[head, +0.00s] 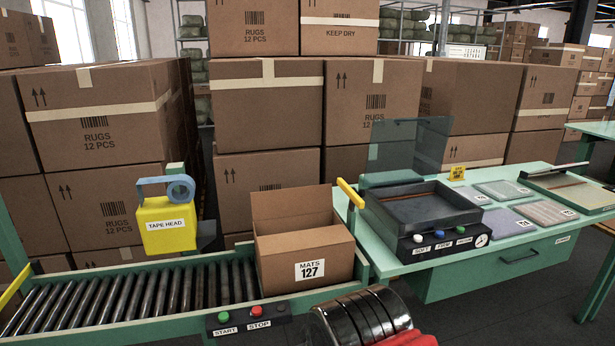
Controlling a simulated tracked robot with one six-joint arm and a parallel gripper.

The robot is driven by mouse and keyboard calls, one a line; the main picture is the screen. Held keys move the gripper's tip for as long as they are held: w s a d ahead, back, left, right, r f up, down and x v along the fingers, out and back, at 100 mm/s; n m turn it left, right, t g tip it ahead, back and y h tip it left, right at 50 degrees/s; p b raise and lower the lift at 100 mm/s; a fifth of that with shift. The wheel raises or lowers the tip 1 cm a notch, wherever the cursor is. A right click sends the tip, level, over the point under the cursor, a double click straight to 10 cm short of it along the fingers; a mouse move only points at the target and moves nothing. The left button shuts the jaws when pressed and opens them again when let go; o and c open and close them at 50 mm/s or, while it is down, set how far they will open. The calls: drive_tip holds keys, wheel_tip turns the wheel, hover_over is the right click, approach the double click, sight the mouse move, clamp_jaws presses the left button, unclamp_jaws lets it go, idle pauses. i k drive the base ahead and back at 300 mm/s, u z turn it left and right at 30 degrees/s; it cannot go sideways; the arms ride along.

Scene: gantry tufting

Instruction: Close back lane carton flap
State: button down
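A brown carton (284,263) labelled "MATS 127" stands at the right end of the roller conveyor. Its back flap (291,205) stands up, roughly upright, along the far edge. The near and side flaps cannot be made out clearly, and the inside of the carton is mostly hidden. A black, ribbed, rounded part with a red part beside it shows at the bottom edge, in front of the carton; it looks like part of my arm. No gripper fingers show, so my gripper is not in view.
A yellow tape head (166,226) with a blue roll hangs over the rollers (140,301) left of the carton. A yellow bar (350,193) stands close to the carton's right. START and STOP buttons (241,316) sit in front. A green bench (450,255) with a dark tray (420,207) is at right.

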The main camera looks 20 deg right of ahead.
sight(282, 202)
drive_tip(key=z, duration=0.2)
drive_tip(key=i, duration=1.5)
drive_tip(key=u, duration=0.4)
